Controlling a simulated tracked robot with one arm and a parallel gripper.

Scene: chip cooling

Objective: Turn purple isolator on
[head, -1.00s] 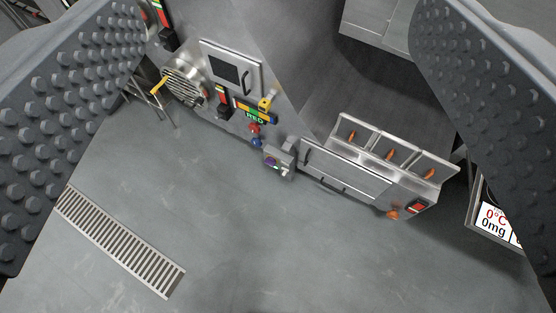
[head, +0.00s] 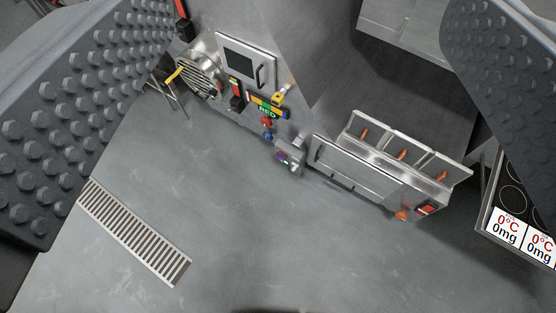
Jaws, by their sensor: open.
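A small grey box (head: 290,156) with a purple part (head: 281,157) on its front is fixed low on the metal machine, left of the wide steel cabinet. It is too small to tell whether the purple part is on or off. My gripper (head: 310,130) is open and empty, with one studded finger at the left edge and one at the upper right. The box lies well beyond the gap between the fingers, apart from both.
A red knob (head: 267,122) and a blue knob (head: 268,136) sit just left of the box. A steel cabinet (head: 350,170) with open bins stands right. Display scales (head: 520,237) lie far right. A drain grate (head: 135,232) is in the clear grey floor.

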